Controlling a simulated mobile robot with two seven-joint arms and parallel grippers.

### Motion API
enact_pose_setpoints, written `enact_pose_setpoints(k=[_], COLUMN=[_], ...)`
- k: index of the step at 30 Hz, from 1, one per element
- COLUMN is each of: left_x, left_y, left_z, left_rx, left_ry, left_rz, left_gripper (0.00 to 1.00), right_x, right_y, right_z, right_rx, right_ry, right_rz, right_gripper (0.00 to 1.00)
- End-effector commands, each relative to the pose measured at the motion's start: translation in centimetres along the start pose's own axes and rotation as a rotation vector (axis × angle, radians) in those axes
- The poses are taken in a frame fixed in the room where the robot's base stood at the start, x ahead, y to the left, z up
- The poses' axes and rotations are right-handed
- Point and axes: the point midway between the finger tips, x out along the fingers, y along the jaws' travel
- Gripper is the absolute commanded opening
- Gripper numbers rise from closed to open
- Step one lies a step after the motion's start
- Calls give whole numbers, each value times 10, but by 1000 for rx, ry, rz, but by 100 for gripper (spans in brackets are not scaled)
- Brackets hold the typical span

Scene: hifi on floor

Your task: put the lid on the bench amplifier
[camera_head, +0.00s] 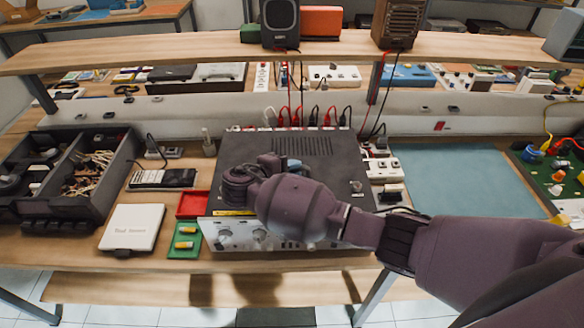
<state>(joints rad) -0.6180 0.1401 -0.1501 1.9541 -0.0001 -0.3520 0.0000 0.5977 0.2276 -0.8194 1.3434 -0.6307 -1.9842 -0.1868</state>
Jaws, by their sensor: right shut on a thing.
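The lid (335,165) is a dark grey flat panel with a block of vent slots. It lies over the bench amplifier (225,235), whose silver front with knobs shows below it. I cannot tell whether the lid is fully seated or slightly raised. My right arm comes in from the right across the lid's front part. My right gripper (275,166) is over the lid's left-middle part and is shut on it; the wrist hides most of the fingers and the grip itself. A small blue-grey piece shows just behind the wrist. My left gripper is not in view.
A dark divided bin (70,210) stands left, with a multimeter (162,178), a white box (132,227), and red (192,204) and green (184,240) trays nearer. Cables and plugs line the back of the amplifier. A bare blue-green mat (465,180) lies right. A shelf (200,47) spans above.

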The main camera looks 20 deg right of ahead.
Motion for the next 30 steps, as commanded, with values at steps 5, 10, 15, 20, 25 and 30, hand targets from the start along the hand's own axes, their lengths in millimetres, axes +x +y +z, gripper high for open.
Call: enact_pose_setpoints(k=[5,10,15,20,25,30], left_x=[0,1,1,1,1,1], left_y=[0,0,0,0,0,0], left_z=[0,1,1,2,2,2], left_rx=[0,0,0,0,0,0], left_ry=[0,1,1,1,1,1], left_rz=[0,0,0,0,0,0], left_gripper=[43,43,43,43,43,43], right_x=[0,1,1,1,1,1], right_y=[0,-2,-3,-4,-4,-4], right_z=[-1,-1,-2,-2,-2,-2], right_rx=[3,3,3,3,2,1], right_ry=[1,1,1,1,1,1], right_rz=[2,2,2,2,1,1], right_gripper=[0,0,0,0,0,38])
